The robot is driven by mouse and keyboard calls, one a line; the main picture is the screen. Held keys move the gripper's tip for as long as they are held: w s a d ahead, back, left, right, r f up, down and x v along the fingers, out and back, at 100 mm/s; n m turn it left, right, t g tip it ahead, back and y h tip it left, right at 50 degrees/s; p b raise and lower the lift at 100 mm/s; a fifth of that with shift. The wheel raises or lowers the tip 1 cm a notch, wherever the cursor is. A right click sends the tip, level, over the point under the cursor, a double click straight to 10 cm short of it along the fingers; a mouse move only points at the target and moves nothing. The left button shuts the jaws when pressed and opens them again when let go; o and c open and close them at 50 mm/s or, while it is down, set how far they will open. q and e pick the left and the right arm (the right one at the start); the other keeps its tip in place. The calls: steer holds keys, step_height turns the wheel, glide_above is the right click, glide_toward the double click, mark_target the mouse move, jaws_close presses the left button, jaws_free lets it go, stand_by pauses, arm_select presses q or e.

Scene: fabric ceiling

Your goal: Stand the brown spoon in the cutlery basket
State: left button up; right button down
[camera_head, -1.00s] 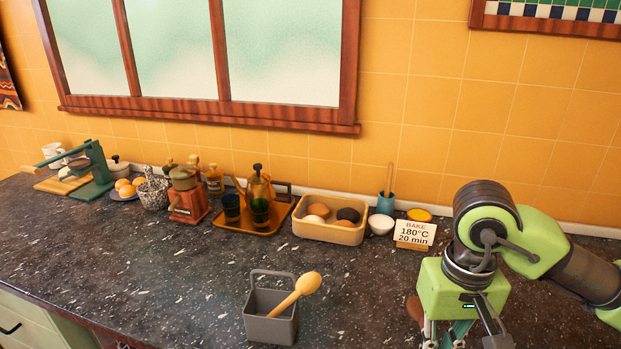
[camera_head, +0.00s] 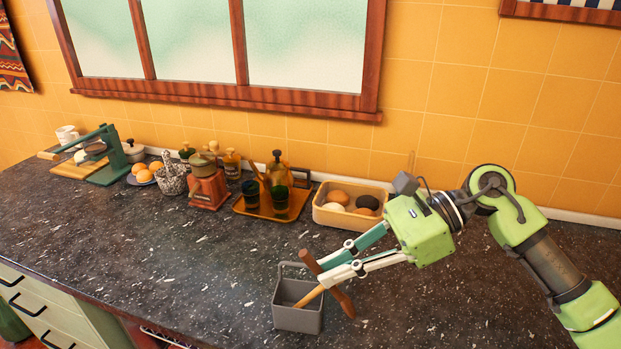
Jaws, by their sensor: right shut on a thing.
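The grey cutlery basket (camera_head: 298,318), with a raised handle at its back, stands on the dark counter at the lower middle. My right gripper (camera_head: 322,279) is shut on the brown spoon (camera_head: 342,300), just above and right of the basket's rim. The brown spoon is tilted, one end up left and the other down right, outside the basket's opening. A lighter wooden spoon (camera_head: 311,296) leans in the basket toward the right; its upper end is hidden behind the brown spoon and the fingers. My left gripper is not in view.
A tan box with round items (camera_head: 345,219), a tray with a glass pot (camera_head: 270,208), a red-brown grinder (camera_head: 208,188) and a green press (camera_head: 107,160) line the wall. The counter left of the basket is clear.

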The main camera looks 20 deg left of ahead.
steer(key=w+a+r+m+t+y+p, duration=0.2)
steer(key=w+a+r+m+t+y, duration=0.4)
steer(key=r, duration=0.4)
arm_select(q)
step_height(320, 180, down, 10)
steer(key=b, duration=1.2)
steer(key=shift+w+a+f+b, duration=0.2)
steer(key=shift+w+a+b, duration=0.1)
steer(key=shift+b, duration=0.1)
arm_select(e)
step_height(320, 180, down, 16)
steer(key=shift+d+r+n+y, duration=0.2)
steer(key=shift+r+n+y, duration=0.1)
steer(key=shift+n, duration=0.1)
steer(key=c, duration=2)
jaws_free()
steer(key=shift+c, duration=0.2)
steer(key=shift+d, duration=0.1)
steer(key=d, duration=1.2)
steer(key=shift+s, duration=0.2)
